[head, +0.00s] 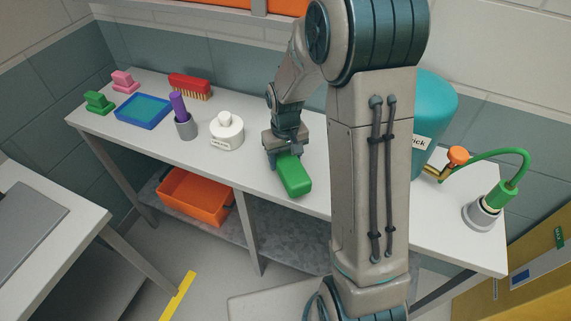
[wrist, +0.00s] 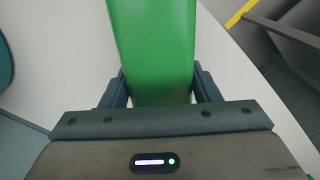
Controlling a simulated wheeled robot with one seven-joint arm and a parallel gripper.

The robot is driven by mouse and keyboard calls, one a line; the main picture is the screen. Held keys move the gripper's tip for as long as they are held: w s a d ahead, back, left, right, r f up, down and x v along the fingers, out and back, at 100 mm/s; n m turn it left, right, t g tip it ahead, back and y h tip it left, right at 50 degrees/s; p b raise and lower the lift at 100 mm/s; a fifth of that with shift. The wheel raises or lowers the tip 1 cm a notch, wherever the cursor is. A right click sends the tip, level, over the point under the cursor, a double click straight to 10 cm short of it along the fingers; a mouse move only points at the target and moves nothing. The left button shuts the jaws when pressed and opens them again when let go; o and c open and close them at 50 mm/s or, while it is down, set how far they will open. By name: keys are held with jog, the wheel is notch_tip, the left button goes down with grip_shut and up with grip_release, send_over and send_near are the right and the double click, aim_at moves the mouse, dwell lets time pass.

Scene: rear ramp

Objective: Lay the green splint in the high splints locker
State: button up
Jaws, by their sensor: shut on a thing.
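The green splint (head: 293,175) is a rounded green block over the front part of the white bench. My gripper (head: 284,156) is shut on its rear end, and the splint points toward the bench's front edge. In the wrist view the green splint (wrist: 152,50) runs up from between the two fingers of my gripper (wrist: 160,88). I cannot tell whether the splint touches the bench top. An orange edge (head: 205,5) shows at the top of the head view; I cannot tell whether it belongs to the high splints locker.
The white bench (head: 155,133) holds a blue tray (head: 143,111), red brush (head: 190,86), grey cup (head: 186,126), white bottle (head: 227,131) and green and pink blocks at left. A teal container (head: 432,110) and green hose (head: 500,152) are at right. An orange bin (head: 195,197) sits below.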

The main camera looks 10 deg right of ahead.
jog(key=shift+f+p, duration=0.35)
jog(key=shift+f, duration=1.4)
jog(key=shift+f, duration=0.2)
jog(key=o, duration=1.1)
jog(key=shift+o, duration=0.2)
jog(key=shift+r, duration=0.1)
